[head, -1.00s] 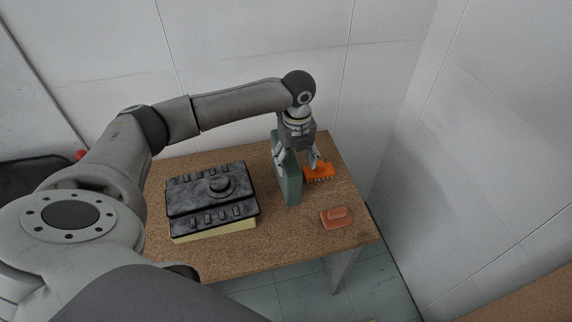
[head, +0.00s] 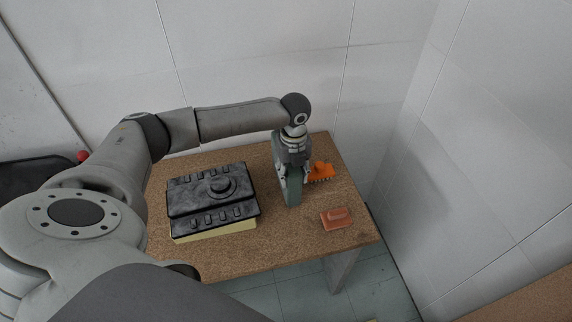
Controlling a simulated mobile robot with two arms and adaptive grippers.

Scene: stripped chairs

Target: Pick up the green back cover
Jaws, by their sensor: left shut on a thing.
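The green back cover (head: 294,190) stands upright on its edge on the brown table, right of the black panel. My left gripper (head: 292,173) reaches down over it from above and is shut on it. The gripper hides the upper part of the cover. I cannot tell whether the cover still touches the table. My right gripper is not in view.
A black panel with knobs on a yellow base (head: 213,200) lies on the table (head: 270,250) to the left. An orange brush-like piece (head: 321,172) lies close right of the gripper. A salmon block with a handle (head: 336,218) lies front right. Walls stand behind and right.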

